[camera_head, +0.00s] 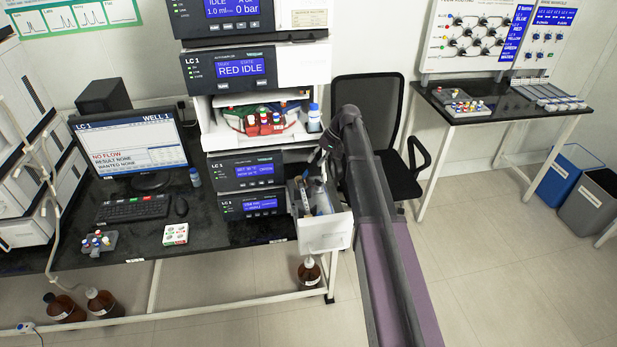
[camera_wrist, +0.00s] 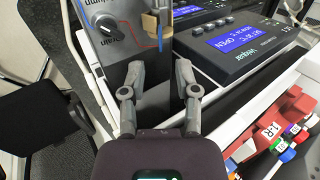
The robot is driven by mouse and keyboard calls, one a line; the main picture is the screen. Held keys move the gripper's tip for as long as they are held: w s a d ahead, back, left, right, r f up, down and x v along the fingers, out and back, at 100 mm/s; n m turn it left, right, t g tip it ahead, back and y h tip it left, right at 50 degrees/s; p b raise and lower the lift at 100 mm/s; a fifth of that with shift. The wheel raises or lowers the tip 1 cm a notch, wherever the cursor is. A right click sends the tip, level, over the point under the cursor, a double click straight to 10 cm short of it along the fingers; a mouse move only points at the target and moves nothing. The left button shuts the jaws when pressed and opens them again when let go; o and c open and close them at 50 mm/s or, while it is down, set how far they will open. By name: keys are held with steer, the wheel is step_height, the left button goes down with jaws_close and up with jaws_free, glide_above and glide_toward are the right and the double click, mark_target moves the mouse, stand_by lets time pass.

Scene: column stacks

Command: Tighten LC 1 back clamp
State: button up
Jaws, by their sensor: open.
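The LC 1 stack stands on the bench, and its column unit (camera_head: 246,171) reads OPEN. A pale drawer (camera_head: 325,232) stands out at its right front, with small parts inside too small to tell apart. My gripper (camera_head: 316,160) is above this drawer, its fingers pointing down. In the wrist view my gripper (camera_wrist: 160,82) is open and empty. I cannot tell which part is the back clamp.
A red vial rack (camera_head: 264,124) sits in the open bay above; it shows in the wrist view (camera_wrist: 270,135) at right. A black chair (camera_head: 370,110) stands behind my arm. The monitor (camera_head: 132,148) and keyboard (camera_head: 133,208) are left.

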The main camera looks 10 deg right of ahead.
mark_target(307, 171)
steer(key=shift+b+x, duration=2.3)
steer(key=shift+x, duration=0.8)
steer(key=shift+c, duration=0.2)
